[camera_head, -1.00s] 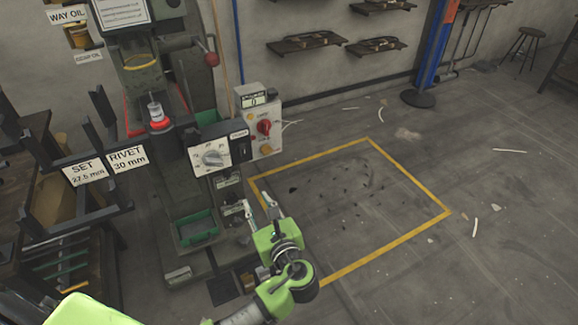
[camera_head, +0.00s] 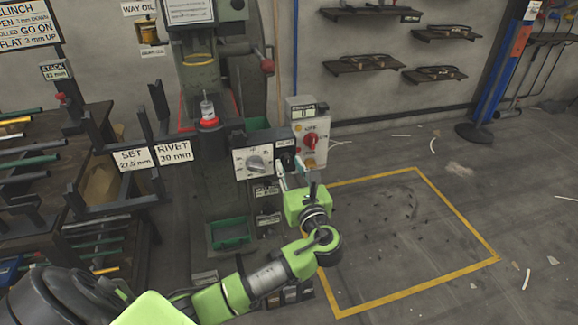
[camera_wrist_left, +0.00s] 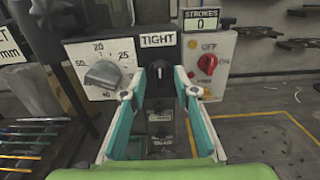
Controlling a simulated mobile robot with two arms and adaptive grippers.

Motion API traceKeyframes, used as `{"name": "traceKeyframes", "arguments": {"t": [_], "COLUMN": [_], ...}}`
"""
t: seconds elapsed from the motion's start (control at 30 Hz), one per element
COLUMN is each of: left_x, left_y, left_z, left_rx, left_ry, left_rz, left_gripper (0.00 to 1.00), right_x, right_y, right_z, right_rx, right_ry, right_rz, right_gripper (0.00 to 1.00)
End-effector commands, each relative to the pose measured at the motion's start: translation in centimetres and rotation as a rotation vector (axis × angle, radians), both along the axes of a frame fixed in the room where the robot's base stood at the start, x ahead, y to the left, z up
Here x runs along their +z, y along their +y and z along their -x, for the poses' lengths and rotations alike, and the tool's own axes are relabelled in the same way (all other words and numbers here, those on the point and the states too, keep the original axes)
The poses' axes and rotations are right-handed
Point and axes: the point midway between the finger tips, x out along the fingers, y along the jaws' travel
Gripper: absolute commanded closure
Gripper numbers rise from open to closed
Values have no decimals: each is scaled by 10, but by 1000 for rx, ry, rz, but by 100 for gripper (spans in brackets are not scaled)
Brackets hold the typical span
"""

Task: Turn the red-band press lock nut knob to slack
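The red-band press (camera_head: 212,85) stands left of centre in the head view, with a red ring near its tool. The lock nut knob (camera_wrist_left: 160,75) is a small black knob under a TIGHT label (camera_wrist_left: 158,40) in the left wrist view. My left gripper (camera_wrist_left: 160,72) is open, with teal fingers spread on either side of the knob. I cannot tell whether they reach it in depth. In the head view the left gripper (camera_head: 292,175) is just below the control panel and partly hides the knob. My right gripper is not in view.
A grey dial (camera_wrist_left: 102,75) on a white plate is close left of the knob. A red switch (camera_wrist_left: 207,63) marked OFF and ON is close right. A rack with sign plates (camera_head: 155,155) stands left.

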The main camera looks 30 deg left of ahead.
Motion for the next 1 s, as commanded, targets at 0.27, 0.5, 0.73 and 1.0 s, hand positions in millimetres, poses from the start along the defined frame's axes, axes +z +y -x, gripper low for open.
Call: {"name": "traceKeyframes", "arguments": {"t": [0.27, 0.5, 0.73, 1.0], "left_x": [0, 0, -1, -1], "left_y": [11, 11, 11, 11], "left_z": [-10, -10, -10, -9], "left_rx": [0, -1, -1, -1], "left_ry": [0, 1, 1, -28], "left_rz": [1, 2, 2, 28], "left_gripper": [72, 83, 100, 100], "right_x": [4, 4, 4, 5], "right_y": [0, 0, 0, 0], "right_z": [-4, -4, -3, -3], "right_rx": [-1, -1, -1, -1], "right_ry": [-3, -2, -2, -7], "right_rz": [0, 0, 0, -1], "right_gripper": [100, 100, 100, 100]}}
